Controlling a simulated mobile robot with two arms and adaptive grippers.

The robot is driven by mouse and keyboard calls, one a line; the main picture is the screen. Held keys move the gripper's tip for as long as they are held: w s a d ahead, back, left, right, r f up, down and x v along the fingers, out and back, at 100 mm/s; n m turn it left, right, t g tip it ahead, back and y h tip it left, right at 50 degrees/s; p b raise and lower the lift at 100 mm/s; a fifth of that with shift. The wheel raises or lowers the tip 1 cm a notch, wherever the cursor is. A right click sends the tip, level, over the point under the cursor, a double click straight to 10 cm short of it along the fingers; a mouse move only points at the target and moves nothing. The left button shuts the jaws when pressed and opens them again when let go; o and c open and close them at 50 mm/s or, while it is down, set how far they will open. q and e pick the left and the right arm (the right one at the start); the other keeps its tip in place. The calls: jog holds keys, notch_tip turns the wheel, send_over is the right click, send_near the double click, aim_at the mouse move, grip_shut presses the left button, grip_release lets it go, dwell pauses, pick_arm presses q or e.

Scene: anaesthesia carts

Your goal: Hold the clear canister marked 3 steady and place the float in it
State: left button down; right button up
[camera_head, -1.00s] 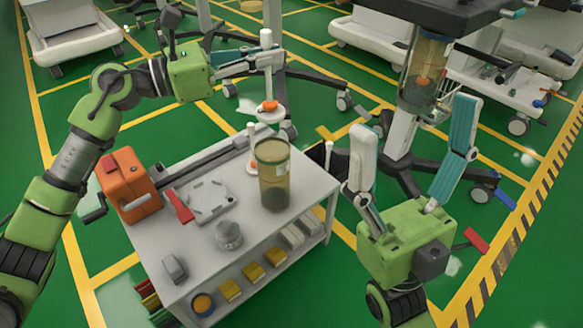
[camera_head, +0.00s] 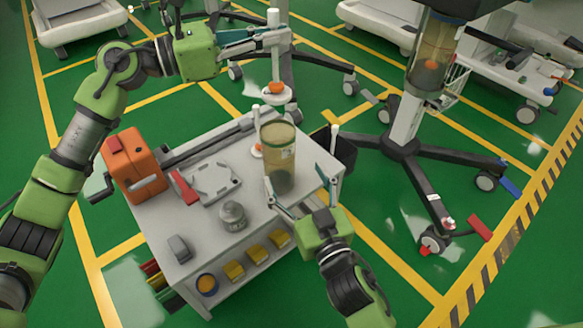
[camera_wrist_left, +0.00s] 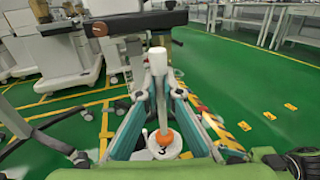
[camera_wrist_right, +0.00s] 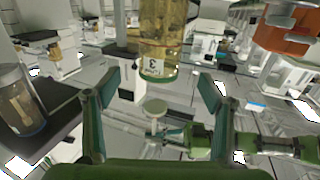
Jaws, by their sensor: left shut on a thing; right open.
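The clear canister marked 3 (camera_head: 279,160) stands upright on the cart top; its label shows in the right wrist view (camera_wrist_right: 158,62). My left gripper (camera_head: 274,38) is shut on the white stem of the float (camera_head: 276,92), which has an orange ball and a white disc. The float hangs upright above the canister, apart from its rim; the disc reads 3 in the left wrist view (camera_wrist_left: 165,146). My right gripper (camera_head: 305,190) is open at the canister's front right. In the right wrist view, the canister is beyond and between its spread fingers (camera_wrist_right: 158,85); contact is unclear.
The cart top (camera_head: 205,245) also bears an orange box (camera_head: 135,168), a white plate (camera_head: 213,183) and a small grey jar (camera_head: 232,216). A dark bin (camera_head: 345,152) is to the right. Another clear canister (camera_head: 432,55) hangs on a pole stand.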

aim_at(273, 134)
jog(key=x, duration=1.2)
